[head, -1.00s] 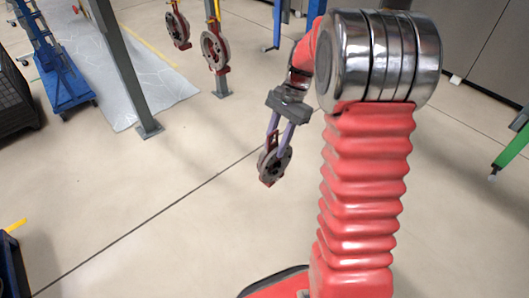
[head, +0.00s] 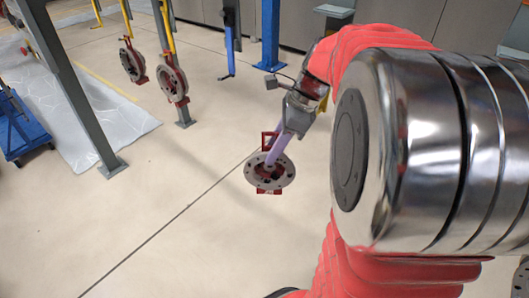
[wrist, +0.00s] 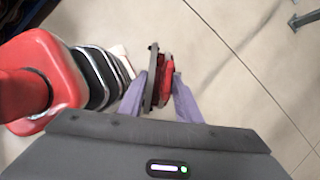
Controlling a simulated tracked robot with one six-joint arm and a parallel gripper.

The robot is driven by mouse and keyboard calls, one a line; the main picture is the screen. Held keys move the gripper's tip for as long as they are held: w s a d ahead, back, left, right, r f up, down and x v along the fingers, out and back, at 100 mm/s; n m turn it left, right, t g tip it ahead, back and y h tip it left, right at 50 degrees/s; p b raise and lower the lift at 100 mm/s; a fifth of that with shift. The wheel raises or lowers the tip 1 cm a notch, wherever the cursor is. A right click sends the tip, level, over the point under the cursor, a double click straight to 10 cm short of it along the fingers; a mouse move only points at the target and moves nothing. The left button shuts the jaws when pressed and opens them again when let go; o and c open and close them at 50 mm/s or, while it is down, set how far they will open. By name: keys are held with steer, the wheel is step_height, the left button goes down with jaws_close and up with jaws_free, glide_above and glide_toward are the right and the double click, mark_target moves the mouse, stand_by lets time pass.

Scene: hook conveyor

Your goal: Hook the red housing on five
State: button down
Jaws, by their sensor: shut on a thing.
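My gripper (head: 277,155) is shut on a red housing (head: 270,141) with a round grey flange (head: 256,182) and holds it clear of the floor. In the head view the flange faces up towards the camera, with a red loop at its top. In the wrist view the same housing (wrist: 163,80) is seen edge-on between the purple fingers (wrist: 169,90). Two similar red housings with round flanges hang from yellow hangers at the upper left, one (head: 132,62) farther left and one (head: 172,80) nearer. I cannot read any hook numbers.
A grey post (head: 75,100) stands left of the hanging housings. A blue cart (head: 22,125) stands at the left edge by a white sheet (head: 110,115) on the floor. A blue post (head: 270,35) stands behind. The floor around the held housing is clear.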

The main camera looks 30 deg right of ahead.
steer(key=s+d+r+m+t+h, duration=0.1)
steer(key=s+r+m+h, duration=0.1)
steer(key=s+r+m, duration=0.4)
steer(key=shift+d+m+t, duration=0.2)
steer(key=shift+m+t, duration=0.2)
steer(key=shift+m, duration=0.1)
steer(key=shift+d+f, duration=0.1)
steer(key=shift+d, duration=0.1)
